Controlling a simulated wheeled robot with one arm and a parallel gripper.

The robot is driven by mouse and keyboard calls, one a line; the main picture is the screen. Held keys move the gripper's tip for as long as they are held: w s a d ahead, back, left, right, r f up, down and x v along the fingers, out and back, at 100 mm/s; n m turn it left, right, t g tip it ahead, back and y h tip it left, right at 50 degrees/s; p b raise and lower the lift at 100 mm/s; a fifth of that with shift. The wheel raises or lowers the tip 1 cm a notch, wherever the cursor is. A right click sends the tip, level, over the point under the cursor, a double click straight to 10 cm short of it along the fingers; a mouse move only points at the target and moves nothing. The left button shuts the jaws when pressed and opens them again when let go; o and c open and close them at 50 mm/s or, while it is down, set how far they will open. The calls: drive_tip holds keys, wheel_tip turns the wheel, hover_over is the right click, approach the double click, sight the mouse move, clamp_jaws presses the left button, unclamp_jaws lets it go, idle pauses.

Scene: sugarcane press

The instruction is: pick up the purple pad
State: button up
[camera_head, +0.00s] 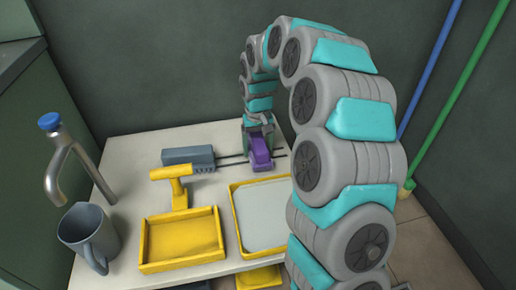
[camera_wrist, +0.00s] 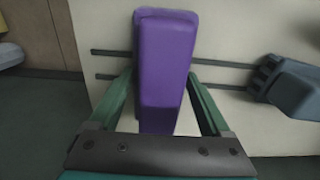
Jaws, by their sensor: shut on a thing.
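The purple pad (camera_head: 260,152) is at the back right of the table in the head view, at the end of my arm. In the wrist view the purple pad (camera_wrist: 164,72) stands lengthwise between the two green fingers. My gripper (camera_wrist: 162,100) is shut on the pad; it also shows in the head view (camera_head: 257,135), reaching down from above. The pad lies over the dark rails (camera_head: 233,159). I cannot tell whether it touches the table. My arm hides part of the table's right side.
A grey toothed block (camera_head: 188,157) sits left of the pad on the rails. A yellow tray with a post (camera_head: 182,258) and a yellow-rimmed pale tray (camera_head: 236,228) are in front. A grey mug (camera_head: 88,236) and metal tap (camera_head: 78,150) stand at the left. Walls are close behind.

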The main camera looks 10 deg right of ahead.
sight(259, 140)
drive_tip(key=shift+r, duration=0.1)
drive_tip(key=shift+r, duration=0.5)
wheel_tip(259, 140, up, 3)
drive_tip(key=shift+w+f, duration=0.1)
drive_tip(key=shift+f, duration=0.1)
drive_tip(key=shift+s+f, duration=0.1)
drive_tip(key=shift+s, duration=0.4)
drive_tip(key=s, duration=0.5)
drive_tip(key=s+r, duration=0.1)
drive_tip(key=s, duration=0.9)
drive_tip(key=shift+s+r, duration=0.1)
drive_tip(key=shift+r, duration=0.1)
